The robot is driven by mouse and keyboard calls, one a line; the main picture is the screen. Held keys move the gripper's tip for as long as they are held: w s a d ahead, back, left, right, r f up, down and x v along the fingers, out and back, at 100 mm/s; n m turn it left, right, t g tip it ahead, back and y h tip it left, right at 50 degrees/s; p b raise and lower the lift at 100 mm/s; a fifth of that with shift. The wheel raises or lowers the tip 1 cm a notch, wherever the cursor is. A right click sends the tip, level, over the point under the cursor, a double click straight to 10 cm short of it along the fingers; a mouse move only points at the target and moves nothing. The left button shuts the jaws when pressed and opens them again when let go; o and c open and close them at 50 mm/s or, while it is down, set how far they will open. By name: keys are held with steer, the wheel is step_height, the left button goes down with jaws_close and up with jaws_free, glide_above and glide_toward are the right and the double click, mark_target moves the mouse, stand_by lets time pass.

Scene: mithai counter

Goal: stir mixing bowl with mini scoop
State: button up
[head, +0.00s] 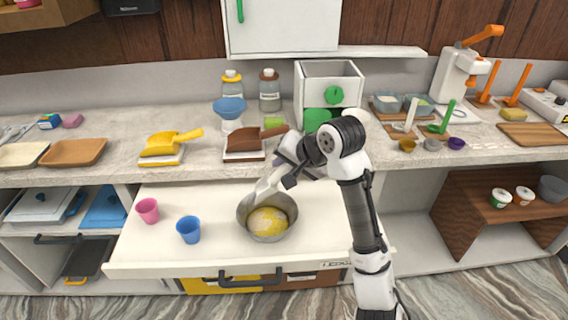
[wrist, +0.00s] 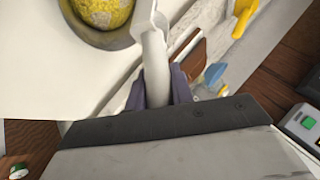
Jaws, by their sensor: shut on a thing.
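The mixing bowl (head: 243,222) is grey metal and stands on the white pull-out shelf, with a yellow and whitish mass (head: 268,221) inside. The bowl's rim also shows at the top left of the wrist view (wrist: 68,18). My gripper (head: 287,176) is shut on the handle of a white scoop (head: 264,190), up and to the right of the bowl. The scoop slants down to the left, its lower end at the bowl's upper left rim. In the wrist view the white handle (wrist: 156,70) sits between my dark fingers. Whether the scoop touches the contents I cannot tell.
A pink cup (head: 148,210) and a blue cup (head: 189,230) stand left of the bowl on the white shelf (head: 160,255). Behind, the counter holds a yellow scoop on a stand (head: 162,146), a brown one (head: 245,143) and a white box-shaped machine (head: 328,88). The shelf right of the bowl is clear.

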step_height(320, 180, down, 10)
steer(key=b, duration=0.6)
steer(key=shift+r, duration=0.2)
steer(key=shift+s+d+r+p, duration=0.2)
steer(key=shift+s+d+p, duration=0.3)
steer(key=shift+s+p, duration=0.45)
steer(key=p, duration=0.5)
steer(key=shift+w+p, duration=0.1)
steer(key=shift+p, duration=0.3)
steer(key=w+p, duration=0.1)
steer(key=w+a+p, duration=0.1)
steer(key=p, duration=0.1)
steer(key=shift+w+f, duration=0.15)
steer(key=shift+f, duration=0.05)
